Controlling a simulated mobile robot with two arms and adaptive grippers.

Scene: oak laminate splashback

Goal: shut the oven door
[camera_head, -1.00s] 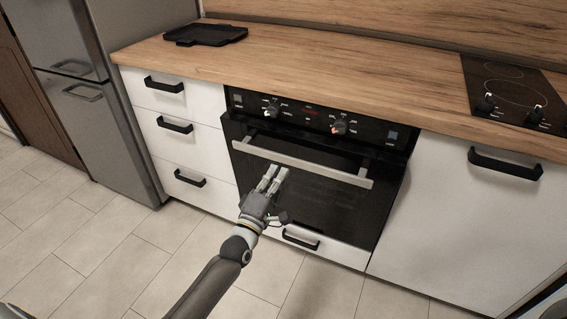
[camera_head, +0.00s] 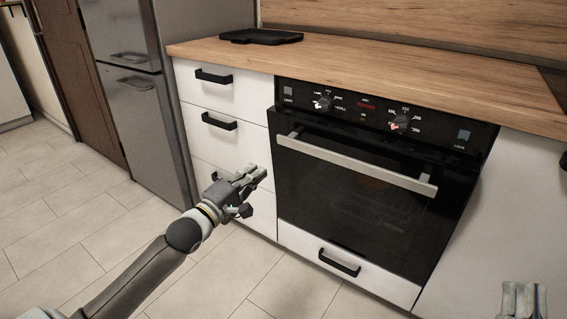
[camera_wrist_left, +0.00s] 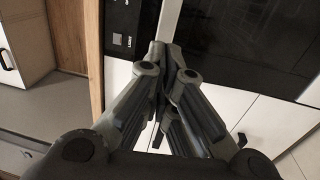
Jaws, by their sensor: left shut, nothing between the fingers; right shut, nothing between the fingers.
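The oven door (camera_head: 350,195) is dark glass with a silver bar handle (camera_head: 355,165) across its top. It stands upright, at or close to the oven front; I cannot tell whether a small gap remains. Its dark glass also shows in the left wrist view (camera_wrist_left: 255,40). My left gripper (camera_head: 250,178) is shut and empty, in front of the white drawers and left of the door in the head view. Its closed fingers fill the middle of the left wrist view (camera_wrist_left: 162,55). My right gripper (camera_head: 524,290) is shut and empty at the bottom right; only its pale fingers show.
The control panel (camera_head: 365,112) with two knobs sits above the door. A white drawer (camera_head: 345,262) lies below it. White drawers (camera_head: 225,95) and a grey fridge (camera_head: 140,110) stand to the left. A black tray (camera_head: 262,36) lies on the wooden counter (camera_head: 400,72). The tiled floor is clear.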

